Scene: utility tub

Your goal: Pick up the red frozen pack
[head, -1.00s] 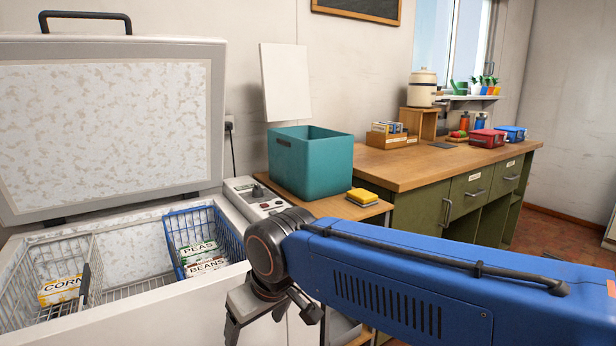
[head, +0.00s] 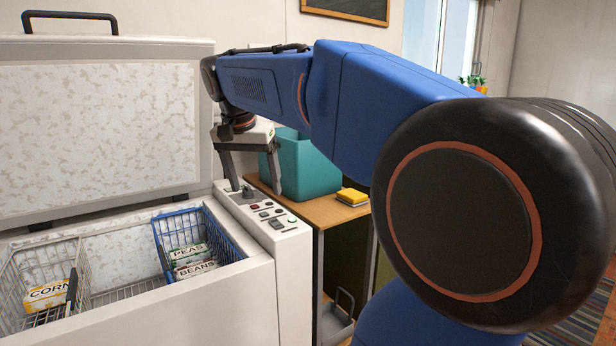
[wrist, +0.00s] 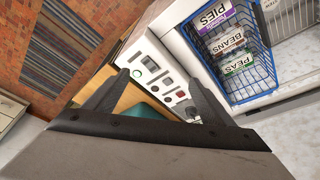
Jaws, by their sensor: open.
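The freezer's blue wire basket (head: 215,225) holds packs labelled PEAS (head: 188,253) and BEANS (head: 196,269). The wrist view shows PIES (wrist: 214,17), BEANS (wrist: 228,42) and PEAS (wrist: 237,63) in that basket (wrist: 262,60). The BEANS pack looks white with a dark reddish band; no fully red pack shows. My gripper (head: 253,187) is open and empty, pointing down over the control panel (head: 265,212), to the right of and above the basket. In the wrist view, its fingers (wrist: 158,76) frame the panel, and the basket lies to their upper right.
The raised freezer lid (head: 100,130) stands behind the opening. A grey wire basket (head: 30,280) at left holds a yellow CORN pack (head: 45,295). A teal bin (head: 310,165) and a yellow sponge-like block (head: 352,196) stand on the side table. Space above the baskets is clear.

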